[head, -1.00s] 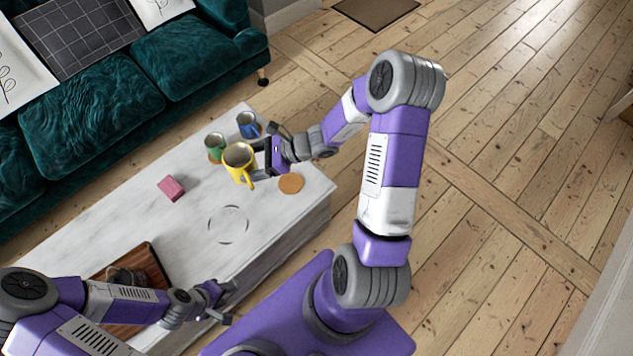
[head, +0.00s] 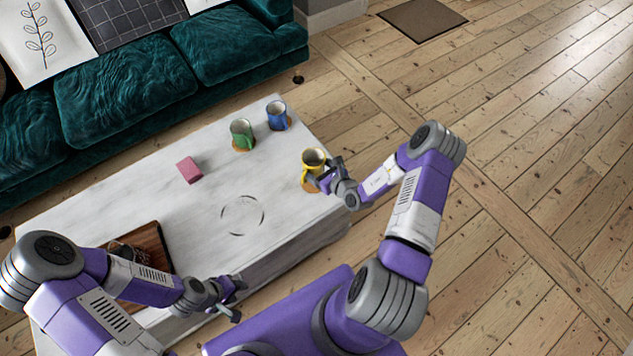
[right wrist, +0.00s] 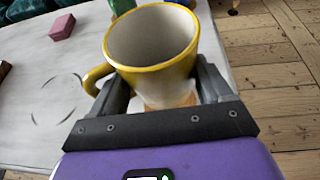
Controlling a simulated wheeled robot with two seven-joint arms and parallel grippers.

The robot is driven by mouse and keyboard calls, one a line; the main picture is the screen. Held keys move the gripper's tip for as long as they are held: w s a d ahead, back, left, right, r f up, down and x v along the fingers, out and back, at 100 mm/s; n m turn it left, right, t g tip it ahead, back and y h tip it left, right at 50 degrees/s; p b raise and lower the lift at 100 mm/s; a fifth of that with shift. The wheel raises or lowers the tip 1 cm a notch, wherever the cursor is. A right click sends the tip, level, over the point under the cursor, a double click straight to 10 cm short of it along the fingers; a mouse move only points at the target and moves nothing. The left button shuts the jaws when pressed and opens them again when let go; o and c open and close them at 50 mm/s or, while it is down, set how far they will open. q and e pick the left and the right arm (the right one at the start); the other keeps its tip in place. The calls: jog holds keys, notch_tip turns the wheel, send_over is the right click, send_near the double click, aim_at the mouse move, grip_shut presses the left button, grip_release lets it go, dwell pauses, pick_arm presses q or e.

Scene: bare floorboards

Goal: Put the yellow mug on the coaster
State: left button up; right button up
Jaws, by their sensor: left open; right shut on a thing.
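The yellow mug (head: 312,160) is upright at the right end of the white table, over the round cork coaster (head: 309,187). My right gripper (head: 327,174) is shut on the mug; in the right wrist view the mug (right wrist: 152,42) sits between the two fingers, with its handle to the left. Part of the coaster (right wrist: 170,100) shows below the mug there. I cannot tell whether the mug's base touches the coaster. My left gripper (head: 236,297) is open and empty near the table's front edge.
A green mug (head: 241,133) and a blue mug (head: 277,115) stand on coasters behind. A pink block (head: 189,170) and a wooden tray (head: 166,262) with a dark item are on the table (head: 130,207). A teal sofa (head: 128,84) stands behind.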

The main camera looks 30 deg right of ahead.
jog(key=shift+f+b, duration=1.25)
jog(key=shift+f, duration=1.9)
jog(key=shift+f, duration=0.2)
jog(key=o, duration=1.2)
jog(key=shift+r, duration=0.1)
